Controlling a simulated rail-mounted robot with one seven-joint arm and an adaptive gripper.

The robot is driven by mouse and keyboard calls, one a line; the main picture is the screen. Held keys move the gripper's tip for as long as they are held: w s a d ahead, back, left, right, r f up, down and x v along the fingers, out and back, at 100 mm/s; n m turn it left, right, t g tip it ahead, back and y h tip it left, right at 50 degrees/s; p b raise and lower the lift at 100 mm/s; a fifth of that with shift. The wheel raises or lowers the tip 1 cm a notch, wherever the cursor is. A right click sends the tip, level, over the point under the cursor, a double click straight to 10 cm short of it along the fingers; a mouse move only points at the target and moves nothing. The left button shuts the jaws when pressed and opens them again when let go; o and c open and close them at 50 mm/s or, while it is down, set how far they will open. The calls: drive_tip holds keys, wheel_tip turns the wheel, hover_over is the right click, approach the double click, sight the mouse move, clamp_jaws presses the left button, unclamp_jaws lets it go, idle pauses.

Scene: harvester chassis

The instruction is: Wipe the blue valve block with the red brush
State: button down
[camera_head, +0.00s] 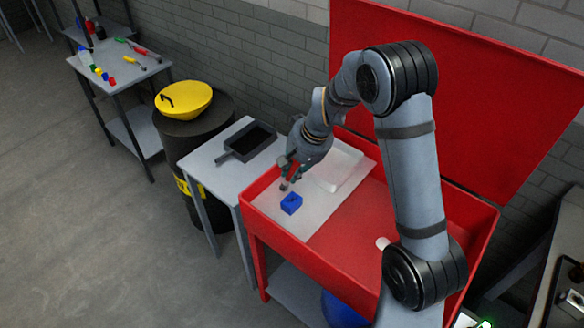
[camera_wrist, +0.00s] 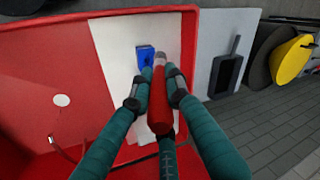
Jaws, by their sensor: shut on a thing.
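The blue valve block (camera_head: 291,204) sits on the light grey sheet (camera_head: 318,222) at the left end of the red tub. It also shows in the wrist view (camera_wrist: 145,54), partly hidden by the brush tip. My gripper (camera_head: 291,167) is shut on the red brush (camera_wrist: 160,90), which points toward the block. The brush's pale tip (camera_head: 284,186) is just above and left of the block in the head view. I cannot tell whether the bristles touch the block.
The red tub (camera_head: 440,194) has raised walls and an open lid behind. A white tray (camera_head: 334,168) lies behind the block. A dark dustpan (camera_head: 247,141) rests on the grey side table, beside a black barrel with a yellow lid (camera_head: 184,100). A white round piece (camera_head: 382,243) lies in the tub.

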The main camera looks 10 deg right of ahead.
drive_tip(key=shift+f+b, duration=2.7)
drive_tip(key=shift+f, duration=1.1)
drive_tip(key=shift+w+d+p, duration=1.9)
drive_tip(key=shift+w+d, duration=0.1)
drive_tip(key=shift+d, duration=0.55)
drive_tip(key=shift+s+a+b, duration=1.55)
drive_tip(key=shift+s+a, duration=0.5)
drive_tip(key=shift+a, duration=0.5)
wheel_tip(320, 180, up, 8)
drive_tip(key=p, duration=0.5)
drive_tip(key=shift+f+p, duration=0.1)
drive_tip(key=shift+p, duration=0.2)
drive_tip(key=shift+f, duration=0.1)
drive_tip(key=shift+f+b, duration=0.45)
drive_tip(key=shift+b, duration=0.25)
drive_tip(key=shift+r, duration=0.1)
